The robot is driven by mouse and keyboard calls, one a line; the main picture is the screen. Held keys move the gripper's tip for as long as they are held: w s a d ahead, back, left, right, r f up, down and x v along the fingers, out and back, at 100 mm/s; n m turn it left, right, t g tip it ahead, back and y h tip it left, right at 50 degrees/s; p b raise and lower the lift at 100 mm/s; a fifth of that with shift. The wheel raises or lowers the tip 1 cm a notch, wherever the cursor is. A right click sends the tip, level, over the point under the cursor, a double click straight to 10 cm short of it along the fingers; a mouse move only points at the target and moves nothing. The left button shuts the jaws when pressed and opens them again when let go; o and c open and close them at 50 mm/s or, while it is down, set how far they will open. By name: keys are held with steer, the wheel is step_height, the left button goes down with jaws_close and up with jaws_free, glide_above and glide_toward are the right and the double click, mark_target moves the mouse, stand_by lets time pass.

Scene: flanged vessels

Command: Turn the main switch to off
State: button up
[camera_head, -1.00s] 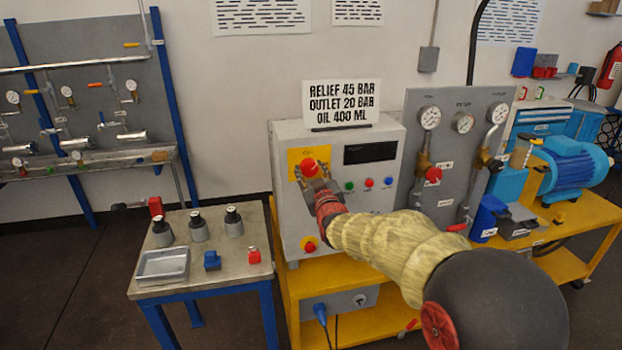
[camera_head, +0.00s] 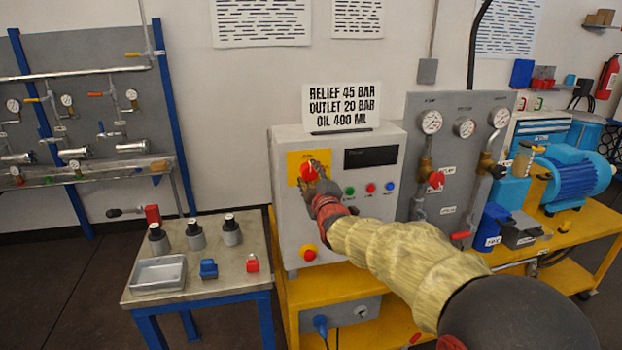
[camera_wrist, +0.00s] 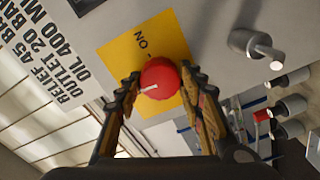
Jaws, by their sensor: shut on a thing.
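The main switch is a round red knob (camera_head: 308,172) on a yellow plate (camera_head: 294,160) at the upper left of the grey panel front. In the wrist view the knob (camera_wrist: 161,78) carries a white line pointing to picture left. The word "ON" and a tick stand above the knob on the yellow plate (camera_wrist: 126,52); the line does not point at them. No "off" label can be read. My gripper (camera_wrist: 160,74) has one finger on each side of the knob, shut on it. In the head view my gripper (camera_head: 312,180) partly hides the knob's lower right.
A red emergency button on yellow (camera_head: 309,252) sits below the switch. Small coloured buttons (camera_head: 370,188) and a dark display (camera_head: 370,156) are to its right. A gauge board (camera_head: 455,150) stands right of the panel. A low table (camera_head: 215,282) with vessels is at left.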

steer(key=shift+n, duration=0.5)
steer(key=o, duration=1.2)
steer(key=shift+c, duration=0.2)
steer(key=shift+s, duration=0.1)
steer(key=v, duration=1.1)
steer(key=shift+s, duration=0.35)
steer(key=shift+d, duration=0.1)
